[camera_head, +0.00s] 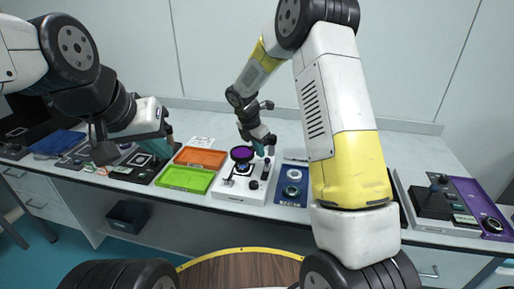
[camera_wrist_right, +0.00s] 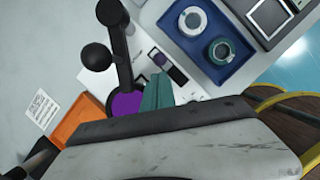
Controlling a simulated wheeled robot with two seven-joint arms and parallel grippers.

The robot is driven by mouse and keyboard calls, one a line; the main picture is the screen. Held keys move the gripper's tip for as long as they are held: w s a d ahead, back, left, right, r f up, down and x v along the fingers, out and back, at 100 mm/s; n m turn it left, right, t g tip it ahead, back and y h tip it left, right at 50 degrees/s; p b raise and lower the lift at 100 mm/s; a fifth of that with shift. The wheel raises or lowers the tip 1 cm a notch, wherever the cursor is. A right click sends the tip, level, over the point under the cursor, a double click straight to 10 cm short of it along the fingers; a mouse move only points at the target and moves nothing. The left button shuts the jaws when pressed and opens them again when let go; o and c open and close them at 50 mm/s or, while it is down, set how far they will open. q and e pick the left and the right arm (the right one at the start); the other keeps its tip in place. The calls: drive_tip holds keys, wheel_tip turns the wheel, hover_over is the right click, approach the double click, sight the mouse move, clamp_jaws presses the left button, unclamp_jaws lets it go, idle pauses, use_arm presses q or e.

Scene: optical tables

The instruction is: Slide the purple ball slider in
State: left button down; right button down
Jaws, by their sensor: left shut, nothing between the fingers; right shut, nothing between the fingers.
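The white device (camera_head: 229,190) stands on the bench in the middle of the head view, with a purple disc (camera_head: 243,153) on top. In the right wrist view, a dark slot with a small purple piece (camera_wrist_right: 159,59) shows on its panel; this looks like the purple ball slider, but how far in it is I cannot tell. My right gripper (camera_head: 260,148) is shut and empty above the device. Its teal fingers (camera_wrist_right: 157,92) are together beside the purple disc (camera_wrist_right: 127,104) in the wrist view. My left gripper (camera_head: 166,141) is shut and empty, above the bench further left.
A green tray (camera_head: 186,179) and an orange tray (camera_head: 202,157) lie left of the device. A blue panel with round parts (camera_head: 292,189) lies right of it. A purple and grey unit (camera_head: 481,207) stands far right. Bare bench lies behind the device.

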drive_tip(key=shift+v, duration=2.2)
